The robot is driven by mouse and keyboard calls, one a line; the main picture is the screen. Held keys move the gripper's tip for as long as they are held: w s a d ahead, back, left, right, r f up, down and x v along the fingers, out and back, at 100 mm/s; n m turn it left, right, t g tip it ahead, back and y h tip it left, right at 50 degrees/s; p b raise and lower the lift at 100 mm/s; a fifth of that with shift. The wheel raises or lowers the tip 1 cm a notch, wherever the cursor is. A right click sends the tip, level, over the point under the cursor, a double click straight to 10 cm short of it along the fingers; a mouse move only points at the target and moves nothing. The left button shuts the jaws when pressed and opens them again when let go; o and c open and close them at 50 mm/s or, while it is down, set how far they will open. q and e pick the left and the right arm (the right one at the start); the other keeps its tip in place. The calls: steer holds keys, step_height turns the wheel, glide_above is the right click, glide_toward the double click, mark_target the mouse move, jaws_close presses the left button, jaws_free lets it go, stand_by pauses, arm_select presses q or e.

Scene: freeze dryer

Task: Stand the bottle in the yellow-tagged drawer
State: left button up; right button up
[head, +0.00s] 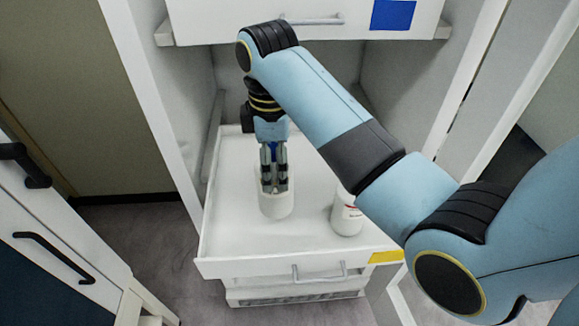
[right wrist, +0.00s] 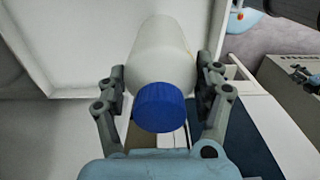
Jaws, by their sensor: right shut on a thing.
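A white bottle (head: 277,203) with a blue cap is inside the open yellow-tagged drawer (head: 232,240), left of its middle. The yellow tag (head: 386,257) is at the right end of the drawer front. My right gripper (head: 274,182) reaches down from above and is shut on the bottle near its top. In the right wrist view the bottle (right wrist: 163,52) lies between the two fingers, blue cap (right wrist: 160,107) toward the palm. It looks upright; whether its base touches the drawer floor I cannot tell.
A blue-tagged drawer (head: 300,25) is above. A cabinet with dark handles (head: 50,240) stands at left.

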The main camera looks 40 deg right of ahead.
mark_target(276, 204)
step_height(276, 204, down, 3)
steer(key=shift+s+a+f, duration=0.1)
steer(key=shift+a, duration=0.05)
step_height(276, 204, down, 2)
steer(key=shift+f+p, duration=0.25)
steer(key=shift+p, duration=0.1)
steer(key=shift+f, duration=0.35)
arm_select(q)
steer(key=shift+s+a+r, duration=0.15)
steer(key=shift+s+r, duration=0.15)
steer(key=shift+r, duration=0.1)
arm_select(e)
steer(key=shift+f, duration=0.15)
steer(key=o, duration=1.4)
steer(key=shift+c, duration=0.2)
steer(key=shift+o, duration=1.3)
arm_select(q)
steer(key=shift+a, duration=0.3)
arm_select(e)
steer(key=shift+o, duration=0.4)
